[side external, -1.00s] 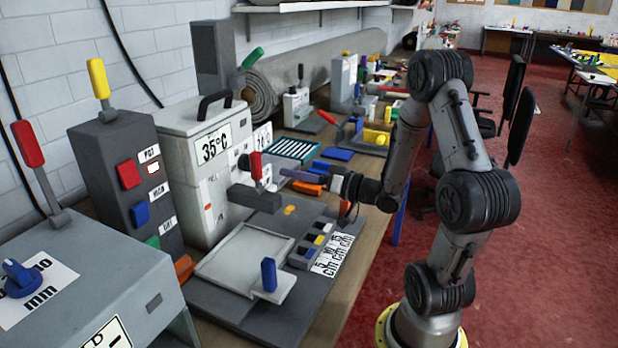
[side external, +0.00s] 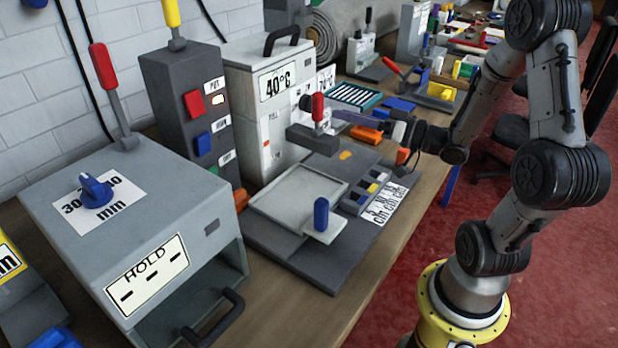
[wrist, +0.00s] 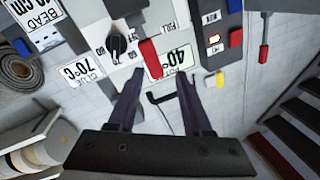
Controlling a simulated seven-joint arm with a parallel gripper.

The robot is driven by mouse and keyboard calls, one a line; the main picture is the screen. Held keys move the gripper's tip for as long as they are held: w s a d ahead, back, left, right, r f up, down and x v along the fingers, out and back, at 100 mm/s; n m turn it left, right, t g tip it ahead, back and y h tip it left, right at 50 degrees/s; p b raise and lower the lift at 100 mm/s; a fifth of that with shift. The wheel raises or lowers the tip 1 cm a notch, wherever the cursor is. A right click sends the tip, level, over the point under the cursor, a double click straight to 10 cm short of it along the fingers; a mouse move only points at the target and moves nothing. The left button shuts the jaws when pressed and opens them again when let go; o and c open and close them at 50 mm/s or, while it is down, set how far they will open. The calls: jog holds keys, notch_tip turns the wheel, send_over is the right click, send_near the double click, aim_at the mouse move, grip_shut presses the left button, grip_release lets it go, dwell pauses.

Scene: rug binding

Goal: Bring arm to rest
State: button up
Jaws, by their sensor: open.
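My gripper (side external: 343,116) is at the end of my arm, held above the workbench in front of the white machine. Its two purple fingers stand apart in the wrist view (wrist: 160,80), with nothing between them. The white machine (side external: 257,118) has a display reading 40°C (side external: 278,83); the display also shows in the wrist view (wrist: 173,64). A red-handled lever (side external: 318,107) on this machine is just left of the fingertips in the side view. In the wrist view the red handle (wrist: 150,58) lies beyond the fingertips; I cannot tell whether they touch it.
Below is a dark base with a pale tray (side external: 298,192) and a blue handle (side external: 321,214). A grey box marked HOLD (side external: 145,275) stands front left. A dark control tower (side external: 180,110) is behind it. Tools crowd the bench's far end; red floor lies right.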

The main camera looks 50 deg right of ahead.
jog(key=a+r+n+g+h, duration=0.2)
jog(key=a+r+n+h, duration=0.1)
jog(key=a+r, duration=0.85)
jog(key=s+f+g, duration=0.5)
jog(key=s, duration=0.3)
jog(key=s+f+g, duration=0.5)
jog(key=s+f, duration=0.1)
jog(key=s, duration=0.3)
jog(key=shift+s+a+f+g, duration=0.15)
jog(key=shift+s+a+g, duration=0.15)
jog(key=shift+g, duration=0.1)
